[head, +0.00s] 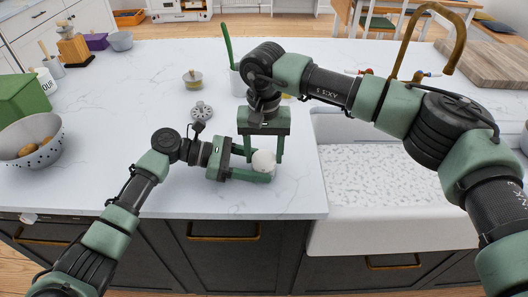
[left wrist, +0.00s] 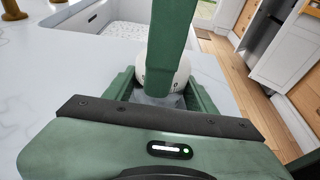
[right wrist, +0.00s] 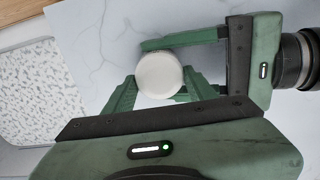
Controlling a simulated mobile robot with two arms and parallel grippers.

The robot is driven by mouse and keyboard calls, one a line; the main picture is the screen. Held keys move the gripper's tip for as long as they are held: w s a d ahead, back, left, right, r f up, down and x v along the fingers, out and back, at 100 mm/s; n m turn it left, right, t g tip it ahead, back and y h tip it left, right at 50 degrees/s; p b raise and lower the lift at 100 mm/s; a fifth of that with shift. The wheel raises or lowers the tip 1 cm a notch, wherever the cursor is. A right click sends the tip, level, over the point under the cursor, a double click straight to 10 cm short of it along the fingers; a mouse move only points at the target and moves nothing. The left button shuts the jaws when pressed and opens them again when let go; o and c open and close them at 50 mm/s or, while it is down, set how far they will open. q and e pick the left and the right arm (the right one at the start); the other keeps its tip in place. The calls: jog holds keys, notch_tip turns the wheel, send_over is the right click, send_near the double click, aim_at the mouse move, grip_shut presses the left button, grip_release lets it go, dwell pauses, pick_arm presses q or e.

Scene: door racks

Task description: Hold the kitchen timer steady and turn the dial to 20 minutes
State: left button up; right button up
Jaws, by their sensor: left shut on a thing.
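The kitchen timer (head: 263,160) is a small white round body near the counter's front edge, left of the sink. My left gripper (head: 258,166) reaches in from the left and is shut on the timer, one finger on each side. My right gripper (head: 264,150) points down from above, its fingers apart on either side of the timer's top. In the right wrist view the timer (right wrist: 159,76) shows a plain white top, with no readable marks. In the left wrist view one right finger hides the middle of the timer (left wrist: 183,72), and dark marks show low on its side.
The white sink (head: 370,232) is just to the right, with a brass faucet (head: 425,20) behind it. A grey round gadget (head: 201,110), a small pot (head: 192,79) and a colander (head: 32,140) stand farther left. The counter in front of the timer is clear.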

aim_at(264, 155)
jog(key=c, duration=0.7)
jog(key=shift+m, duration=1.5)
jog(key=o, duration=1.4)
jog(key=shift+c, duration=0.2)
jog(key=shift+r, duration=0.1)
notch_tip(264, 155, up, 12)
